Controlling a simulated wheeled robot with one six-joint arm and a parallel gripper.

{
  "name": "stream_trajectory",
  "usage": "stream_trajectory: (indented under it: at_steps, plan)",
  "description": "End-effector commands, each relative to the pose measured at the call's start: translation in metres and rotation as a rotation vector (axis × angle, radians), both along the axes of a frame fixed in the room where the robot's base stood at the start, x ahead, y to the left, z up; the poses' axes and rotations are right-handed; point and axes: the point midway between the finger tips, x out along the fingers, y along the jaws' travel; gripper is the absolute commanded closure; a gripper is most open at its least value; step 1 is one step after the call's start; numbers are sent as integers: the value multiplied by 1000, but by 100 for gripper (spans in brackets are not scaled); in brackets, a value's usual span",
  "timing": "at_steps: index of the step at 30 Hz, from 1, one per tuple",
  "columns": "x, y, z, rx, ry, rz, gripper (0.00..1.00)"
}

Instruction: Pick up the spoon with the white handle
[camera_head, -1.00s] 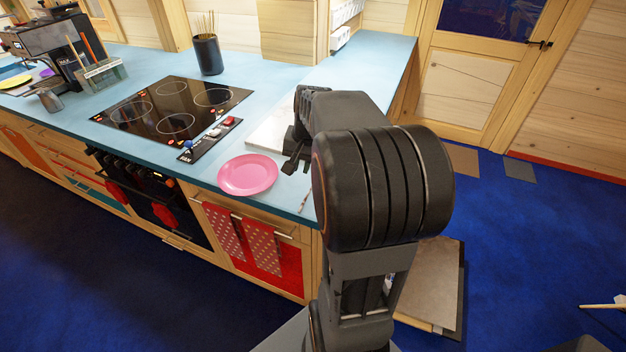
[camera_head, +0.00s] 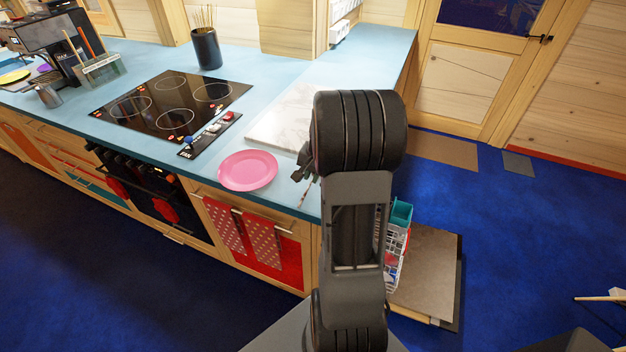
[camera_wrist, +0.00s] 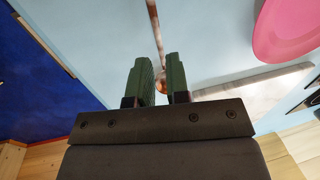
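A thin spoon (camera_wrist: 154,25) lies on the light blue counter. In the wrist view it runs from the top edge down to between the fingers, with a copper-coloured end low in the gap. Its upper part looks pale and brownish; the exact handle colour is hard to tell. In the head view a short piece of the spoon (camera_head: 307,194) shows right of the pink plate. My gripper (camera_wrist: 158,59) is open, with its two green fingers either side of the spoon and a gap between them. In the head view my arm hides most of the gripper.
The pink plate (camera_head: 248,171) lies left of the spoon. A white marble board (camera_head: 277,124) lies behind, and its edge (camera_wrist: 255,79) is close to the right finger in the wrist view. A black cooktop (camera_head: 172,104) is further left. The counter's front edge is near.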

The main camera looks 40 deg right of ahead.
Motion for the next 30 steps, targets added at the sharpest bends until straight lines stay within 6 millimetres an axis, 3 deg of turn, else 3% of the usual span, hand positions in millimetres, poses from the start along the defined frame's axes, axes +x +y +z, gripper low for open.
stream_trajectory:
  at_steps: [6, 10, 17, 23, 30]
  plan:
    - [3, 4, -29, 3, 3, 1, 84]
    - [5, 4, -37, 1, 2, 0, 84]
    - [5, 4, -38, 1, 0, 0, 84]
    - [5, 4, -38, 1, 0, 0, 100]
    - [5, 4, -38, 1, 0, 0, 100]
